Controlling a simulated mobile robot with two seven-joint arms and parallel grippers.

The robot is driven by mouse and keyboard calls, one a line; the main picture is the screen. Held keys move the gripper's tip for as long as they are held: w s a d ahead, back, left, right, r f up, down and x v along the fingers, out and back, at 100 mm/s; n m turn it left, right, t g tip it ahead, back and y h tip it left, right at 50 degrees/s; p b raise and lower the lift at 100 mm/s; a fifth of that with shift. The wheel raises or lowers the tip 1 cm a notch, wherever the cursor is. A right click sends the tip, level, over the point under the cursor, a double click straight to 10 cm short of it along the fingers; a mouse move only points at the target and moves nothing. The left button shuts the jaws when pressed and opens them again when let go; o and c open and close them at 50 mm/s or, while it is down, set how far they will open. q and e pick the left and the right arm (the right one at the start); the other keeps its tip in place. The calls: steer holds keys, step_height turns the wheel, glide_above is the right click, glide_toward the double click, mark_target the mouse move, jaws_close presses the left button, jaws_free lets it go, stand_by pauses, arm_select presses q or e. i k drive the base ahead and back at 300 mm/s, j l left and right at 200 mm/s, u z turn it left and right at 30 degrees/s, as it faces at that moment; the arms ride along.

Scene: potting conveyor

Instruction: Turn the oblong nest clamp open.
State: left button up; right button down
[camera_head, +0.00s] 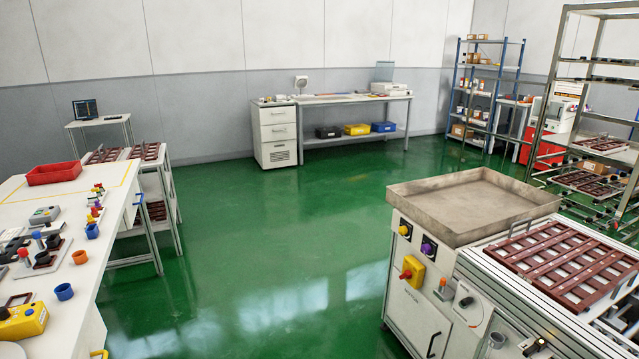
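I cannot single out the oblong nest clamp for certain. On the white table at the left stand small fixtures with dark nests and knobs; one fixture (42,256) has dark round parts and a red knob. Their shapes are too small to tell which is oblong, or whether any clamp is open or shut. At the right, the machine front carries a pale plate with a dark knob (466,302). Neither of my grippers shows in the head view.
The white table (120,205) also bears a red tray (54,173), blue cups (64,291) and a yellow box (22,322). At the right are a metal tray (470,205) and a brown slatted frame (560,262). Green floor between them is clear.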

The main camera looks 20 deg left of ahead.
mark_target(37, 236)
steer(key=i+j+u, duration=0.1)
steer(key=i+u, duration=0.15)
steer(key=u, duration=0.2)
steer(key=i+u, duration=0.25)
steer(key=u, duration=0.15)
steer(key=i+u, duration=0.3)
steer(key=u, duration=0.15)
steer(key=i+l+u, duration=0.2)
steer(key=u, duration=0.25)
